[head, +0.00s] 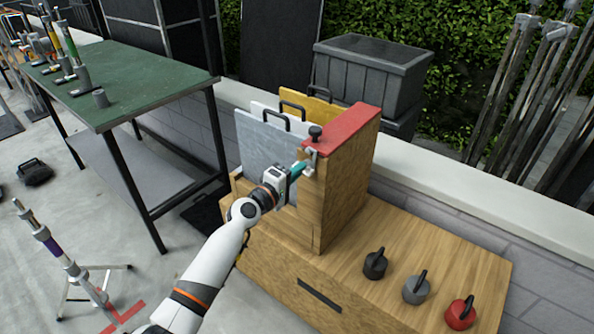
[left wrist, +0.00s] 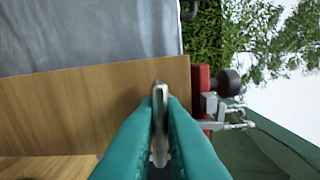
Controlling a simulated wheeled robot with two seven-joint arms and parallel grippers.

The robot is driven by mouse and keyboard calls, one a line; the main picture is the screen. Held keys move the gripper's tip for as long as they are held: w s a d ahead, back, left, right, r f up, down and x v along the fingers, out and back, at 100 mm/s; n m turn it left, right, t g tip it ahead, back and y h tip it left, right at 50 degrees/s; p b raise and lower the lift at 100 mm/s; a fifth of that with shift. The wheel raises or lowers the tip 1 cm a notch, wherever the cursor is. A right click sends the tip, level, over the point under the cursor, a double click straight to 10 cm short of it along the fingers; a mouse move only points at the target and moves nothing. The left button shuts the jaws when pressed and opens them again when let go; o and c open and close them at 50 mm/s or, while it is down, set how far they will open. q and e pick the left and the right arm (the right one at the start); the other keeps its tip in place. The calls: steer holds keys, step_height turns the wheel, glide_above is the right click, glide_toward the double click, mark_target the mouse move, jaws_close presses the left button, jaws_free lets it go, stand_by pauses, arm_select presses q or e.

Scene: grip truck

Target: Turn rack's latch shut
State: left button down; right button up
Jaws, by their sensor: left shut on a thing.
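The rack (head: 340,185) is a wooden case with a red top, holding upright panels with black handles. Its metal latch (head: 312,156) is on the case's near upper edge, just below a black knob (head: 316,133). My left gripper (head: 302,167) reaches it from the lower left, with its teal fingers at the latch. In the left wrist view, the teal fingers (left wrist: 160,118) are shut on a grey metal lever (left wrist: 160,98) in front of the wood face. The latch's bracket (left wrist: 225,112) and the black knob (left wrist: 229,82) show to the right. My right gripper is not in view.
The rack stands on a wooden cabinet (head: 340,290). Black, grey and red knobbed weights (head: 416,290) sit on its right part. A green-topped table (head: 140,85) is at the left, a tripod stand (head: 70,265) at lower left. A grey bin (head: 372,75) is behind.

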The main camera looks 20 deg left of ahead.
arm_select(q)
steer(key=shift+f+n, duration=0.1)
steer(key=shift+n, duration=0.5)
steer(key=c, duration=1.5)
jaws_free()
steer(key=v, duration=1.2)
